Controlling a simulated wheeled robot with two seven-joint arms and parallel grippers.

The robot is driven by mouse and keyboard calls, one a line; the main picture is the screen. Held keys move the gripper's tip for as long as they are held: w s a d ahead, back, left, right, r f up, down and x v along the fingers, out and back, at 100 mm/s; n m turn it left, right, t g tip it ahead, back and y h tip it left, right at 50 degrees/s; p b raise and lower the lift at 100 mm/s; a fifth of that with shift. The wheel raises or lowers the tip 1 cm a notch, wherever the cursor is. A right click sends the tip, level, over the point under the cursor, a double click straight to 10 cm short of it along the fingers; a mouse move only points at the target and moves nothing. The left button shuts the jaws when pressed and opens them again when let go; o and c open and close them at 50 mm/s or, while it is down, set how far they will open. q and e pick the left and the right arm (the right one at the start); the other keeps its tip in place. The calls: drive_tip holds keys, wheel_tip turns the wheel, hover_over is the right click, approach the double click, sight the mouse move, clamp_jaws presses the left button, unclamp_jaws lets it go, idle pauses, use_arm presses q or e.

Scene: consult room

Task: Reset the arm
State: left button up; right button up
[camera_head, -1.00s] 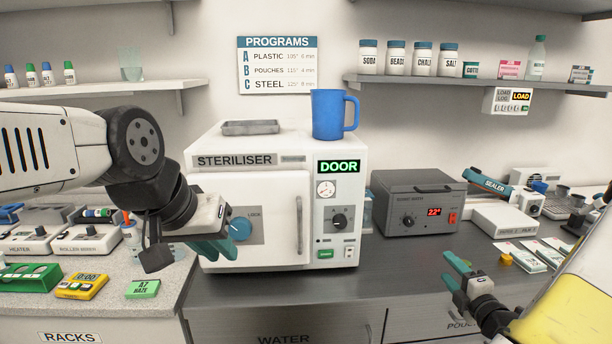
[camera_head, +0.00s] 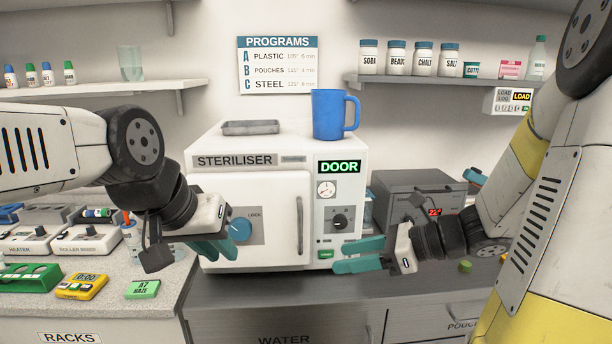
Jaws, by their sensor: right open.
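The white steriliser (camera_head: 275,262) stands on the dark counter with its door shut and a lit green DOOR sign (camera_head: 339,167). Its round blue lock knob (camera_head: 240,229) is on the door's left. My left gripper (camera_head: 228,236) has its teal fingers right at the knob; I cannot tell whether they touch it or how far apart they are. My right gripper (camera_head: 338,257) is open and empty, its teal fingers pointing left in front of the steriliser's lower right corner, partly hiding its lower controls.
A blue mug (camera_head: 329,117) and a grey tray (camera_head: 250,127) sit on top of the steriliser. A grey water bath (camera_head: 404,185) stands to its right, partly hidden by my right arm. A green rack (camera_head: 30,278) and yellow timer (camera_head: 80,286) are on the left counter.

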drive_tip(key=s+a+n+g+h, duration=0.1)
drive_tip(key=s+n+g+h, duration=0.15)
drive_tip(key=s+n, duration=0.5)
drive_tip(key=s+d+r+n+t+h, duration=0.1)
drive_tip(key=d+r+n+t+h, duration=0.3)
drive_tip(key=n, duration=1.1)
wheel_tip(320, 180, up, 4)
drive_tip(key=d+h, duration=0.2)
drive_tip(key=h, duration=0.1)
drive_tip(key=shift+d+f+n, duration=0.15)
drive_tip(key=shift+n, duration=0.2)
drive_tip(key=shift+t+h, duration=0.25)
idle(4.6)
